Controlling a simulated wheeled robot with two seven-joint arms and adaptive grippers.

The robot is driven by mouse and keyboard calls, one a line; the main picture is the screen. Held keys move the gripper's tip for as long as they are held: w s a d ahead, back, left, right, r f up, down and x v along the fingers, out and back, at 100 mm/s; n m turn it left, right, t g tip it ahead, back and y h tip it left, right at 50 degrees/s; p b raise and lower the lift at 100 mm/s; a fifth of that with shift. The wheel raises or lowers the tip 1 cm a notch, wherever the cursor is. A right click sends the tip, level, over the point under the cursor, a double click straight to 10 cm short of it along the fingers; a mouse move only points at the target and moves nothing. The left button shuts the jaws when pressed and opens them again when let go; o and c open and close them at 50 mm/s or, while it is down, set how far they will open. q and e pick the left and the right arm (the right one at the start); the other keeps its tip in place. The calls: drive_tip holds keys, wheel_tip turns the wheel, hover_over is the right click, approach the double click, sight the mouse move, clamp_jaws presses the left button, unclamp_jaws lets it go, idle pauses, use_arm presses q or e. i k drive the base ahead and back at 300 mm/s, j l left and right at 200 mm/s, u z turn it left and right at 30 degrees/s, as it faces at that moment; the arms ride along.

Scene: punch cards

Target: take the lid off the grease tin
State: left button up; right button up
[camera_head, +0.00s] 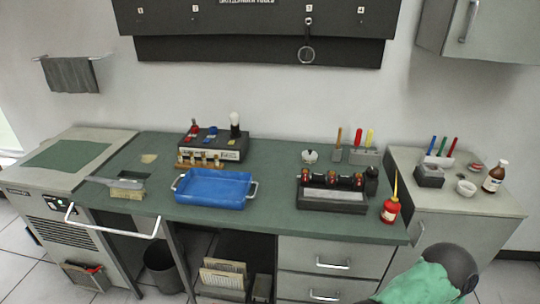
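I cannot make out the grease tin for certain. A small round white item with a dark spot on top (310,156) stands at the back of the green workbench, left of the tool holder. A small reddish round item (475,167) lies on the right cabinet, and a white bowl (466,187) stands in front of it. Which of these, if any, is the tin or its lid is too small to tell. A green and dark rounded part at the lower right seems to be my arm. Neither of my grippers shows.
A blue tray (213,205) sits mid-bench, a dark box with a row of red-and-brass parts (331,205) right of it. A red oil can (390,210) stands near the front right corner. A brown bottle (495,177) is on the right cabinet. Bare bench lies between tray and box.

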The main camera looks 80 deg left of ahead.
sight(309, 154)
drive_tip(key=u, duration=2.5)
drive_tip(key=i+j+z, duration=0.2)
drive_tip(key=i, duration=0.2)
drive_tip(key=i+j+z, duration=0.2)
drive_tip(key=i+j, duration=0.05)
drive_tip(key=i, duration=0.1)
